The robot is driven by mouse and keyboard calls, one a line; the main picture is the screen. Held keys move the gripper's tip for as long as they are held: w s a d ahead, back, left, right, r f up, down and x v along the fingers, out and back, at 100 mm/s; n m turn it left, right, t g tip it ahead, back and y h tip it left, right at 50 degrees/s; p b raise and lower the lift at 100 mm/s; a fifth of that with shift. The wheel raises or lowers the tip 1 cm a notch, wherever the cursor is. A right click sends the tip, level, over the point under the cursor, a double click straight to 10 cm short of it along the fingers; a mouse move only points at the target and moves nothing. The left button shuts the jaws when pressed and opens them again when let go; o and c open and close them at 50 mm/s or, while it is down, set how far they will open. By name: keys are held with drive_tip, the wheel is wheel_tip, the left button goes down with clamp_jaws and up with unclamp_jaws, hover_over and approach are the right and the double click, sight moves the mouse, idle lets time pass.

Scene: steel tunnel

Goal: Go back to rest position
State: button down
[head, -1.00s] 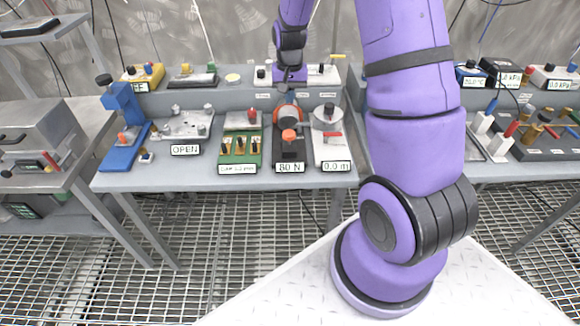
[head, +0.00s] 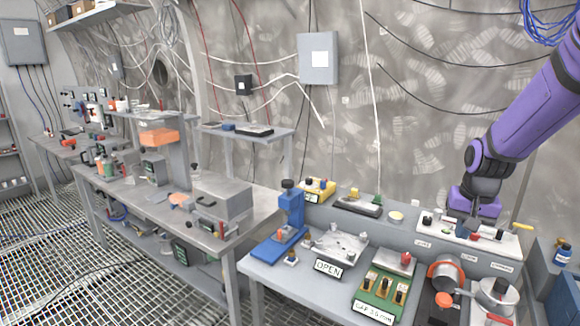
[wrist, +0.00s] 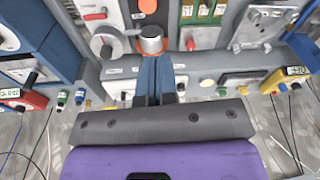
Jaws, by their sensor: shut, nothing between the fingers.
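My gripper (head: 474,212) hangs from my purple arm at the right of the head view, over the raised back shelf of the near bench. A white panel with small knobs (head: 500,241) is behind and around its fingers. In the wrist view my gripper's two fingers (wrist: 157,62) lie side by side, shut with nothing between them. Their tips reach toward a silver round cap above an orange ring (wrist: 151,38). Whether the tips touch anything cannot be told.
The near bench holds a blue press (head: 290,215), an OPEN plate (head: 340,247), a green block (head: 381,291) and an orange-ringed device (head: 446,273). A second bench (head: 190,222) with a grey box stands left. Grated floor (head: 100,270) is free at the lower left.

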drive_tip(key=s+a+r+n+t, duration=0.2)
drive_tip(key=s+a+r, duration=0.2)
drive_tip(key=s+r, duration=0.4)
drive_tip(key=s+a+r+n+t, duration=0.1)
drive_tip(key=s+a+r+n, duration=0.2)
drive_tip(key=s, duration=1.3)
wheel_tip(320, 180, up, 5)
drive_tip(key=shift+a+t, duration=0.4)
drive_tip(key=shift+a, duration=0.55)
drive_tip(key=shift+w, duration=0.1)
